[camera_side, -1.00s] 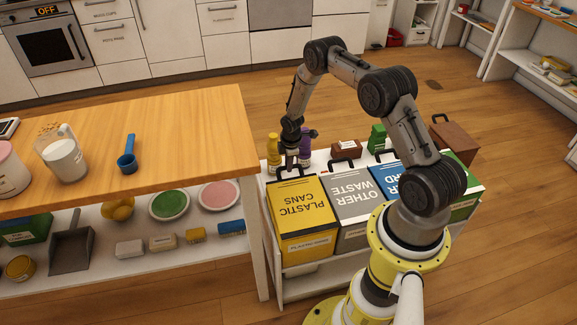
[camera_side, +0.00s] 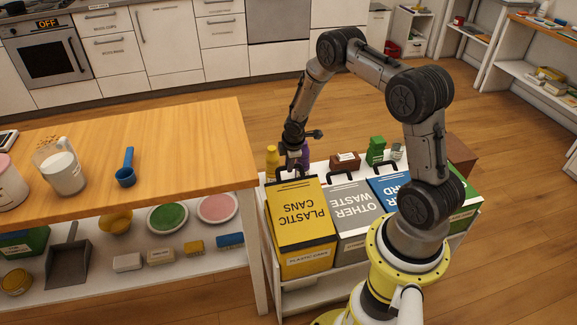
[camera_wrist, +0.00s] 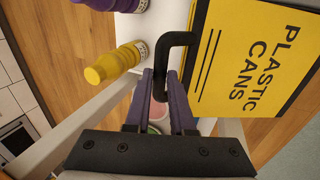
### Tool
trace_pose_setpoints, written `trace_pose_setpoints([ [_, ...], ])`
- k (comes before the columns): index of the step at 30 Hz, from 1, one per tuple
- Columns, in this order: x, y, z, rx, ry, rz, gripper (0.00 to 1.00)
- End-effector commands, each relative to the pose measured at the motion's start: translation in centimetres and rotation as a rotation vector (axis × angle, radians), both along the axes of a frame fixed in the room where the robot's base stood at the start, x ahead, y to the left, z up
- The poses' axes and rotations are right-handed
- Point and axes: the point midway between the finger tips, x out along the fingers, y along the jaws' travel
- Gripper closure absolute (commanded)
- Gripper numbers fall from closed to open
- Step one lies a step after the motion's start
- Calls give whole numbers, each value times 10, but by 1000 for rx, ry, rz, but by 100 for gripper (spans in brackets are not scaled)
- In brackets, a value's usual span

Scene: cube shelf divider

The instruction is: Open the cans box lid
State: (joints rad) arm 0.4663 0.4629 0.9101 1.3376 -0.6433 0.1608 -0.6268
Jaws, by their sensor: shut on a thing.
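The cans box (camera_side: 306,258) is yellow, with a dark-edged lid (camera_side: 303,212) lettered "PLASTIC CANS". It stands at the left end of the row of boxes. The lid looks down on the box; a small lift cannot be ruled out. Its black bent handle (camera_wrist: 183,38) rises from the edge farthest from my base. My gripper (camera_wrist: 163,80) is shut on this handle, with its dark purple fingers on either side of the bar. In the side view my gripper (camera_side: 291,166) is at the lid's far edge, and its fingertips are hard to make out.
The grey box (camera_side: 358,213) and blue box (camera_side: 389,185) stand beside the yellow one. A yellow bottle (camera_wrist: 112,64) and a purple bottle (camera_wrist: 118,4) stand close to my gripper. The wooden counter (camera_side: 190,165) lies just left.

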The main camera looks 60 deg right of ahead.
Motion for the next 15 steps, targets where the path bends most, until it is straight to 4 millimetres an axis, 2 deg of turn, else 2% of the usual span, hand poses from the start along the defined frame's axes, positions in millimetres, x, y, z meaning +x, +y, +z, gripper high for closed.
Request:
trace_pose_setpoints([
  [1,-9,9,-5,2,13,7,100],
  [15,-24,24,22,-3,6,5,100],
])
